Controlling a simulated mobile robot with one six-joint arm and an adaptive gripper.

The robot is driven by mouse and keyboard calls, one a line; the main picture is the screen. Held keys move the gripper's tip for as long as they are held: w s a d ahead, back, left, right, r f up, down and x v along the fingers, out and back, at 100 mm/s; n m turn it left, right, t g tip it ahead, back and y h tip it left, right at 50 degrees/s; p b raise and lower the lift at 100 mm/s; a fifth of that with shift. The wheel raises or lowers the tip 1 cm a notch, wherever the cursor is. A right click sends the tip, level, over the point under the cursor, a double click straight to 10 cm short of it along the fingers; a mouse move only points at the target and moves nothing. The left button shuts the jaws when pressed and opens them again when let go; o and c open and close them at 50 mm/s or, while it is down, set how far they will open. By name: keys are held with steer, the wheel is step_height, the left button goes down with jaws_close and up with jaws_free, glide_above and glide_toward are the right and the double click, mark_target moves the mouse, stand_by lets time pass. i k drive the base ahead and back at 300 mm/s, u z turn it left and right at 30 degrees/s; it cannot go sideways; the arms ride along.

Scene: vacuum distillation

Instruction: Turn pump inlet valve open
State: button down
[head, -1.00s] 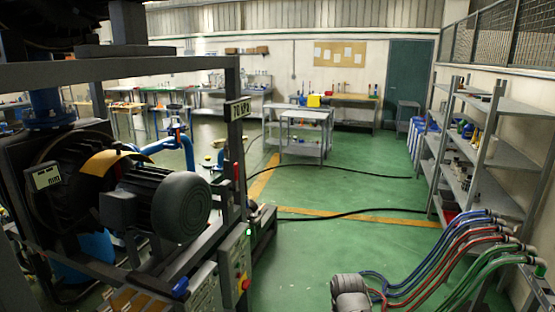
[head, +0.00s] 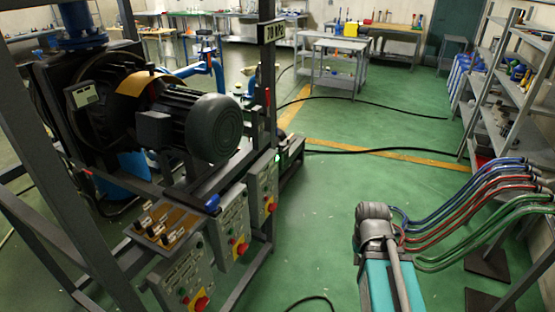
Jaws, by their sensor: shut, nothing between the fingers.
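My gripper is not in view. A dark pump or motor unit (head: 212,128) with a finned grey end sits in the metal frame (head: 275,200) at left. Blue pipework (head: 216,72) rises behind it, with a wheel-like fitting (head: 205,33) on top that may be a valve. A blue flanged pipe (head: 82,38) enters the unit from above at upper left. A brown panel (head: 163,222) with several small knobs or levers lies low on the frame. I cannot tell which fitting is the pump inlet valve, or its position.
Control boxes (head: 233,228) with red knobs hang on the frame. Shelves (head: 490,110) line the right. Green floor (head: 325,225) is clear between; a black cable (head: 380,152) crosses it.

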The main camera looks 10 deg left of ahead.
mark_target(268, 89)
steer(key=z, duration=0.05)
steer(key=k, duration=0.65)
steer(key=u, duration=0.55)
steer(key=i, duration=1.45)
steer(key=z, duration=0.5)
